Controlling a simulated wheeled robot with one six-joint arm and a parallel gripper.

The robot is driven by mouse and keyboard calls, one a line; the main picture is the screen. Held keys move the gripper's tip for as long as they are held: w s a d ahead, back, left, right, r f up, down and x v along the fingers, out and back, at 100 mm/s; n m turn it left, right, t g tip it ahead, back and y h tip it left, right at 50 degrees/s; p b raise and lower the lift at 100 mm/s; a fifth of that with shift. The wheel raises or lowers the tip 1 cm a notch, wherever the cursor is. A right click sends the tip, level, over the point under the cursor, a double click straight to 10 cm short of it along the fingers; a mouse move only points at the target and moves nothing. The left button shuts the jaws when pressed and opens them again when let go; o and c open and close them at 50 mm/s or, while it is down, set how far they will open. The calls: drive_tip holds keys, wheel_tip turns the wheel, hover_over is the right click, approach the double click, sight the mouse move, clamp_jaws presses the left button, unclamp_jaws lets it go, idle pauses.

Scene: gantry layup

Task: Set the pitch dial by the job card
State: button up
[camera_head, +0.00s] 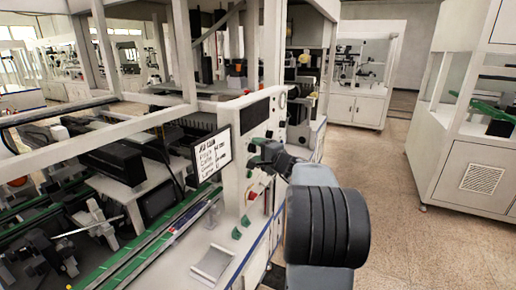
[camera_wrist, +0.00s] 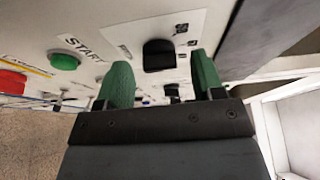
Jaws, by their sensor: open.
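The control panel (camera_head: 262,108) is a pale upright face with knobs and buttons. My gripper (camera_head: 258,154) is at this panel. In the wrist view its green fingers (camera_wrist: 160,72) are open, with a gap between them. A black knob (camera_wrist: 159,54) with printed marks beside it shows beyond the gap; I cannot tell if the fingers touch it or read its setting. The job card (camera_head: 211,156), a white sheet with black lettering, stands left of the panel. Its lines are too small to read surely.
A green button (camera_wrist: 64,61) labelled START and a red button (camera_wrist: 12,83) sit on the panel left of my fingers. A grey tray (camera_head: 212,264) lies on the bench below. Machinery fills the left; open floor (camera_head: 375,190) lies to the right.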

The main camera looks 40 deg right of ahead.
drive_tip(key=shift+w, duration=0.3)
drive_tip(key=c, duration=0.9)
